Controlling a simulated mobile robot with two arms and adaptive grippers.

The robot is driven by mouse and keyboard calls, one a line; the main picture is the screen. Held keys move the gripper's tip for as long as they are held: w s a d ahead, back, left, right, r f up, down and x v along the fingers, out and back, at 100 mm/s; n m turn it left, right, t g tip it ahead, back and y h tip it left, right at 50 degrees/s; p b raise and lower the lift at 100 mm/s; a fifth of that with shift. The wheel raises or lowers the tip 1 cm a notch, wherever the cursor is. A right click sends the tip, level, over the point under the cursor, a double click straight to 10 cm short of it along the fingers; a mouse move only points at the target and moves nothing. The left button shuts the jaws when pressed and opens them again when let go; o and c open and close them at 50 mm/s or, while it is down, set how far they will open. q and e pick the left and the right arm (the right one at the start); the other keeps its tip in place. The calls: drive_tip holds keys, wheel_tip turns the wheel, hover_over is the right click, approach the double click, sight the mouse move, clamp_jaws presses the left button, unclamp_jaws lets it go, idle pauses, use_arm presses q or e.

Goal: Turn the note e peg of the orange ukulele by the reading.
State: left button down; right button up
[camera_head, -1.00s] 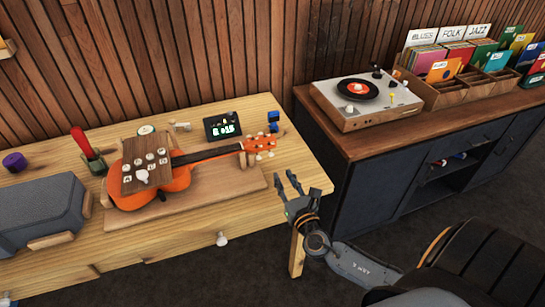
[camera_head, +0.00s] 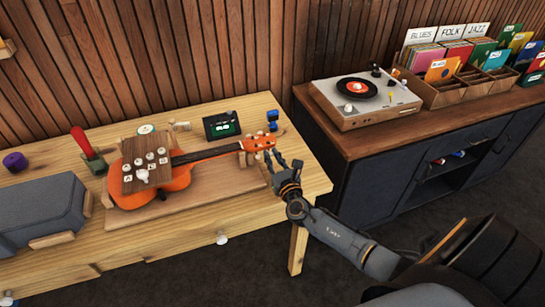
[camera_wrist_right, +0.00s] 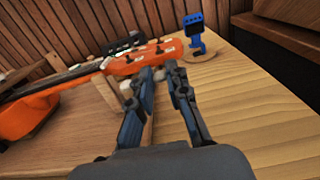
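The orange ukulele (camera_head: 178,178) lies with its neck pointing right and its headstock (camera_head: 258,143) held up by a wooden support. Pale pegs line the headstock's edges; which one is the e peg cannot be told. In the right wrist view the headstock (camera_wrist_right: 143,62) is just beyond my fingertips, with pale pegs partly hidden behind the left finger. My right gripper (camera_head: 284,161) has its fingers apart, at the near right side of the headstock; contact with a peg cannot be told. The display (camera_head: 222,126) shows a green reading too small to read. My left gripper is not in view.
A wooden board (camera_head: 205,193) lies under the ukulele on the table (camera_head: 60,262). A blue device (camera_wrist_right: 193,28) stands behind the headstock. A grey case (camera_head: 38,212) and a red-handled tool (camera_head: 88,148) are at left. A cabinet (camera_head: 440,135) with a turntable (camera_head: 365,98) stands at right.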

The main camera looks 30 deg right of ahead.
clamp_jaws()
drive_tip(key=shift+f+m+b, duration=0.2)
drive_tip(key=shift+m+b, duration=1.15)
drive_tip(key=shift+m, duration=0.05)
drive_tip(key=shift+r+m+b, duration=0.15)
drive_tip(key=shift+m+b, duration=0.75)
drive_tip(key=shift+m, duration=0.5)
drive_tip(key=shift+o, duration=2.2)
unclamp_jaws()
